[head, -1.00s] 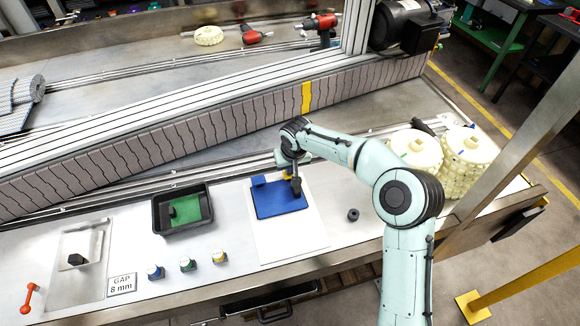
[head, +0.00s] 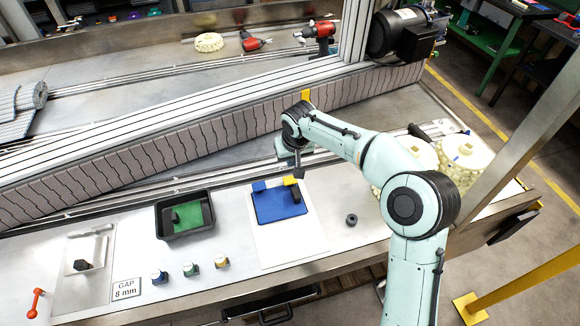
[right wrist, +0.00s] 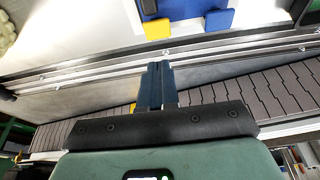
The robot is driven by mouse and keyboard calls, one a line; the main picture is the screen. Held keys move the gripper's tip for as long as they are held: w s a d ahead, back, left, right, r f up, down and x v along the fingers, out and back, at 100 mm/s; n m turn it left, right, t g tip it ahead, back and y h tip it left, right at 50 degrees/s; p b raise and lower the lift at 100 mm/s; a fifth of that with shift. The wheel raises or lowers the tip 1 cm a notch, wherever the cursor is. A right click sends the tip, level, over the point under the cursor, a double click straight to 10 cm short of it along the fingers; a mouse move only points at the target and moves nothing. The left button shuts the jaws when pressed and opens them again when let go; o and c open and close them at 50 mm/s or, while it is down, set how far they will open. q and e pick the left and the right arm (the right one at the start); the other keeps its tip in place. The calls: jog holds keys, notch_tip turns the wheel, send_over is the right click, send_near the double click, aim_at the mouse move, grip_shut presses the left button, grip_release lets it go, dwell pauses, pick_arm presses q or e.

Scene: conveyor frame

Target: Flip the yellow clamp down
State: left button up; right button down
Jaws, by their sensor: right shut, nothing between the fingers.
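The yellow clamp (head: 290,181) is at the back edge of the blue plate (head: 278,207), to the right of a blue tab (head: 259,186). In the right wrist view the clamp (right wrist: 157,29) looks flat and lies just beyond the fingertips, with a visible space between. A dark piece on the plate adjoins it, partly cut off there. My right gripper (head: 298,172) is shut and empty, behind the clamp in the head view; its dark fingers (right wrist: 155,68) also show in the wrist view. My left gripper is out of view.
The plate rests on a white board (head: 290,246). A black tray (head: 160,222) with a green bottom stands to its left, with several small coloured knobs in front. A black ring (head: 351,219) lies to the right. The conveyor rail and belt run behind my gripper.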

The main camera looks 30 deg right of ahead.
jog(key=v, duration=0.5)
jog(key=shift+w, duration=0.15)
jog(key=shift+f, duration=0.1)
